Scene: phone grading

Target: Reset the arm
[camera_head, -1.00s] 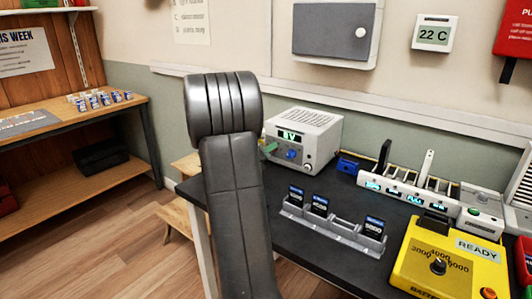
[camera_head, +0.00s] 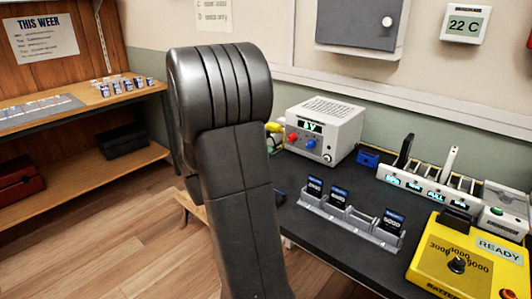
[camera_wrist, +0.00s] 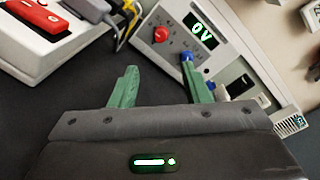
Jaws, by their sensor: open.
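My gripper (camera_wrist: 160,88) shows in the wrist view with its two green fingers spread apart and nothing between them. The fingers point towards a white power supply (camera_wrist: 235,60), whose display reads 0 V. The right finger lies in front of the blue knob in the picture; I cannot tell if it touches. In the head view my arm stands large in the middle and hides most of the gripper. The power supply (camera_head: 325,118) also shows there, just right of the arm on the dark bench.
A grey rack (camera_head: 350,228) with several dark batteries stands at the bench front. A yellow tester (camera_head: 470,262) marked READY and a charger row (camera_head: 430,190) are at the right. A wooden shelf (camera_head: 90,185) stands at the left. Open floor lies between shelf and bench.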

